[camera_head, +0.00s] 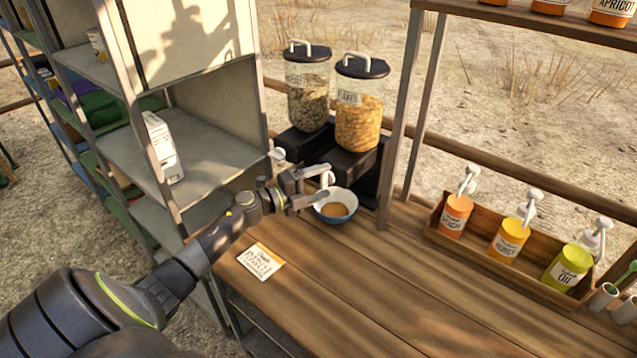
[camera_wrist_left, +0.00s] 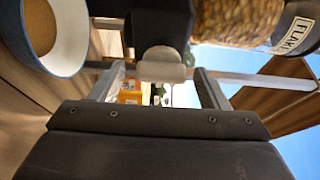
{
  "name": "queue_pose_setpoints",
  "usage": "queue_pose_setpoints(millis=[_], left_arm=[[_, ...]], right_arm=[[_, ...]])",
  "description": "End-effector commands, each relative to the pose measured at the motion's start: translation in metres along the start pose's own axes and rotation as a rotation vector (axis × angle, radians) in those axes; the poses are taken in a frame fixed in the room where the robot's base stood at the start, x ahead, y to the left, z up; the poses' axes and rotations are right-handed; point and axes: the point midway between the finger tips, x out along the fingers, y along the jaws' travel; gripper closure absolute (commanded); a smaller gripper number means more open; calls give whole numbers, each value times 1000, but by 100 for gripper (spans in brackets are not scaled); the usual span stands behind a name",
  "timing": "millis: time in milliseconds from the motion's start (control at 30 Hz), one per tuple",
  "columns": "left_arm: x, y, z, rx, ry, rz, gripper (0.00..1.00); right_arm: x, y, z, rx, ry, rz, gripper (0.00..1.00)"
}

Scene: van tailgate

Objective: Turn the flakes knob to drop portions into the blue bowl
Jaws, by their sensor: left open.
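The flakes dispenser (camera_head: 358,112) is a clear jar of yellow-orange flakes with a black lid and base; part of its jar and label show in the left wrist view (camera_wrist_left: 238,22). Its white knob (camera_head: 328,178) sits low on the front. In the left wrist view the pale knob (camera_wrist_left: 162,66) lies between the two finger ends. My left gripper (camera_head: 318,186) is open around the knob; I cannot tell whether a finger touches it. The blue bowl (camera_head: 337,216) stands on the counter below the knob with brown contents inside. My right gripper is out of view.
A second dispenser (camera_head: 308,93) with darker contents stands left of the flakes. A card (camera_head: 261,262) lies on the wooden counter (camera_head: 390,290). A wooden box (camera_head: 485,256) with pump bottles is at right. A grey shelf (camera_head: 205,148) rises at left, near my left arm.

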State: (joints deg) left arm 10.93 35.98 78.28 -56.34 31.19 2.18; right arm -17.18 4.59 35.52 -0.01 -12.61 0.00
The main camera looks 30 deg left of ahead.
Motion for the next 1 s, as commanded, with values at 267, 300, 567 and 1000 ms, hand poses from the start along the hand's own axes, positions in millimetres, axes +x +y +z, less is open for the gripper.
queue_pose_setpoints(millis=[267, 300, 567, 1000], left_arm=[[-22, 3, 1, 4, -2, 3, 31], [-29, 3, 0, 3, 0, 3, 31], [-79, 5, 0, 3, 1, 4, 31], [-133, 1, 0, 0, 2, 4, 31]], right_arm=[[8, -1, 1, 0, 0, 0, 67], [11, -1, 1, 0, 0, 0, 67], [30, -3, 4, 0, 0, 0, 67], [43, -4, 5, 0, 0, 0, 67]])
